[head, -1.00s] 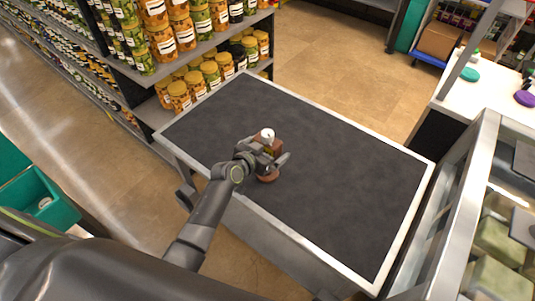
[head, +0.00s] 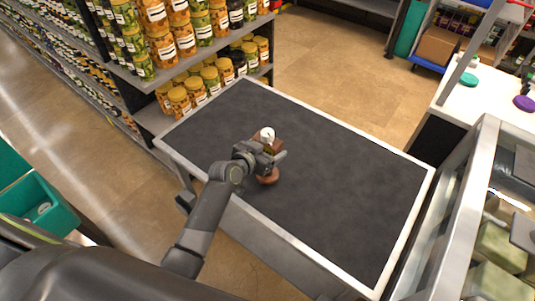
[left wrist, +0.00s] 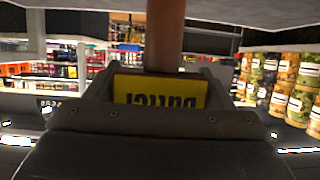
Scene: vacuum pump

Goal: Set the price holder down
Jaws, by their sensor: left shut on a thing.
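The price holder is in my left gripper (head: 274,157), over the left-middle part of the dark table top. In the head view its brown round base (head: 268,178) shows below the fingers, at or close to the table top; I cannot tell if it touches. A white round piece (head: 267,134) shows just above the gripper. In the left wrist view a brown post (left wrist: 165,38) rises between the fingers, with a yellow card (left wrist: 160,91) reading "Butter" upside down. The left gripper is shut on the holder. My right gripper is not in view.
The black table top (head: 335,195) with its pale rim is otherwise bare. Shelves of jars (head: 205,78) stand behind it at the left. A glass display case (head: 470,215) and a white counter (head: 490,95) stand at the right.

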